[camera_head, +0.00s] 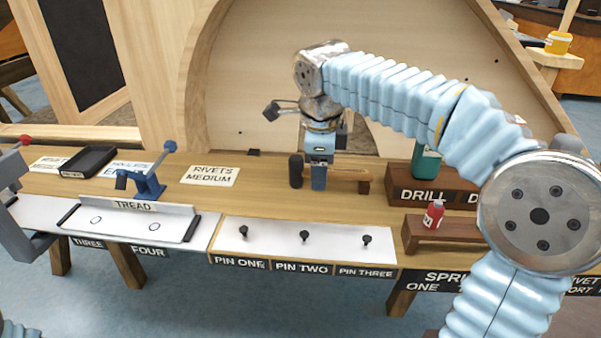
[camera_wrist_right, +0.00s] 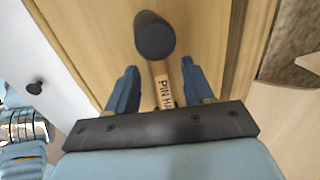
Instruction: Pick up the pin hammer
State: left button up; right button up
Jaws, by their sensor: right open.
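The pin hammer has a black cylindrical head (camera_head: 296,170) and a wooden handle (camera_head: 345,174) that reaches right along the bench. The gripper hides part of the handle.
A brown block (camera_head: 362,185) is at the handle's right end. A white pin panel (camera_head: 270,240) with black pins lies in front. To the right are the DRILL stand (camera_head: 400,180) and a small red bottle (camera_head: 433,213) on a riser. A blue press (camera_head: 150,185) stands left.

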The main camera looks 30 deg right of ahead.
grip_shut()
jog(key=shift+r, duration=0.1)
dwell(0.3)
